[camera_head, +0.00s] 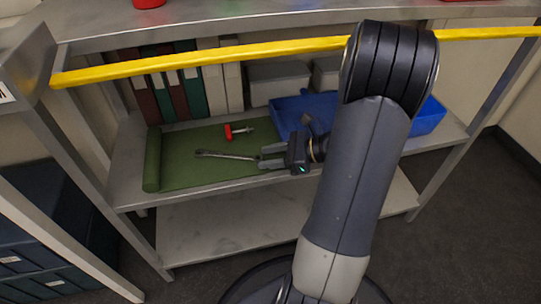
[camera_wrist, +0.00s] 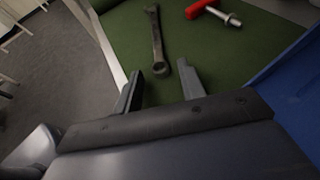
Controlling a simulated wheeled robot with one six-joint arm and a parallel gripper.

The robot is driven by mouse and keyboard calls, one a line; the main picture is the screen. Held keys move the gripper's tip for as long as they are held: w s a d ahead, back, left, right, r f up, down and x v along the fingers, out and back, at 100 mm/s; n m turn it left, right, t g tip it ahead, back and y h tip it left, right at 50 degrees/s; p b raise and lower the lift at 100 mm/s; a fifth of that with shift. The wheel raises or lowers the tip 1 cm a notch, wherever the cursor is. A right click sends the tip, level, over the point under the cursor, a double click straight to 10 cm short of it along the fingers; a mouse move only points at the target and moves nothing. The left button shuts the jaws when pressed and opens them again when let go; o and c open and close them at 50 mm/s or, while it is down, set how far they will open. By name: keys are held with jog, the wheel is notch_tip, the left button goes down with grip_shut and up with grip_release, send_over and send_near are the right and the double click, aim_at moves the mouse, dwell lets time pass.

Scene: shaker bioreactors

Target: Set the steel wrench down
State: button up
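The steel wrench (camera_head: 226,155) lies flat on a green mat (camera_head: 190,174) on the middle shelf. My gripper (camera_head: 264,157) is at the wrench's right end. In the wrist view my gripper (camera_wrist: 159,80) is open, its two fingers well apart. The near ring end of the wrench (camera_wrist: 158,45) shows just ahead of the gap between the fingertips, and neither finger touches it. The far end of the wrench points away from me.
A red-handled tool (camera_head: 239,131) lies on the mat behind the wrench. A blue bin (camera_head: 288,112) stands to the right, close to my gripper. Binders (camera_head: 179,96) stand at the back. A yellow rail (camera_head: 200,58) crosses above, and the mat's rolled end (camera_head: 152,160) is at the left.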

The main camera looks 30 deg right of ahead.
jog(key=shift+r, duration=0.1)
jog(key=shift+d+r, duration=0.15)
jog(key=shift+r, duration=0.1)
jog(key=p+v, duration=0.4)
jog(key=v, duration=0.6)
jog(key=shift+s+d+r+p, duration=0.1)
jog(key=shift+d+p, duration=0.05)
jog(key=shift+p, duration=0.25)
jog(key=shift+s+d+r, duration=0.1)
jog(key=shift+s+d, duration=0.3)
jog(key=shift+d, duration=0.1)
